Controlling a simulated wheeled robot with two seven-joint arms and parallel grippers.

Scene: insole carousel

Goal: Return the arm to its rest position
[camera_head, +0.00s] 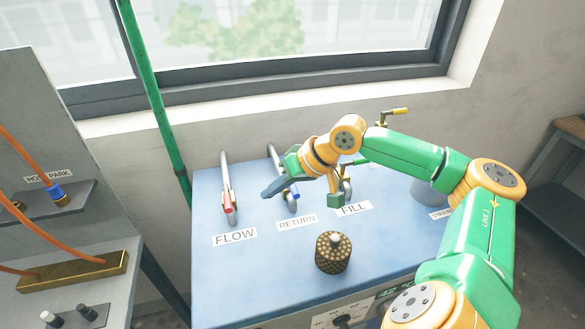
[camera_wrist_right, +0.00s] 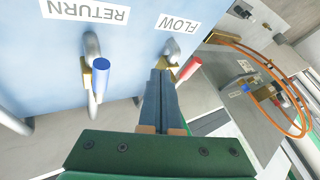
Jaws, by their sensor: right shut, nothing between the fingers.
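My right arm (camera_head: 465,240), green and orange, reaches in from the lower right over the blue bench. My right gripper (camera_head: 270,192) is shut and empty, pointing left above the bench near the RETURN valve with its blue handle (camera_head: 293,194). In the right wrist view, the shut fingers (camera_wrist_right: 162,75) lie between the blue handle (camera_wrist_right: 101,75) and the red handle (camera_wrist_right: 189,68), apart from the blue one. Whether they touch the red one I cannot tell. The FLOW valve's red handle (camera_head: 227,204) stands left of the gripper in the head view. My left gripper is not in view.
The blue bench (camera_head: 265,265) carries a dark knurled cylinder (camera_head: 333,253), several valve pipes and a FILL label (camera_head: 353,209). A green pipe (camera_head: 155,95) rises at the left. A grey panel with orange hoses (camera_head: 35,160) stands left. A window is behind.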

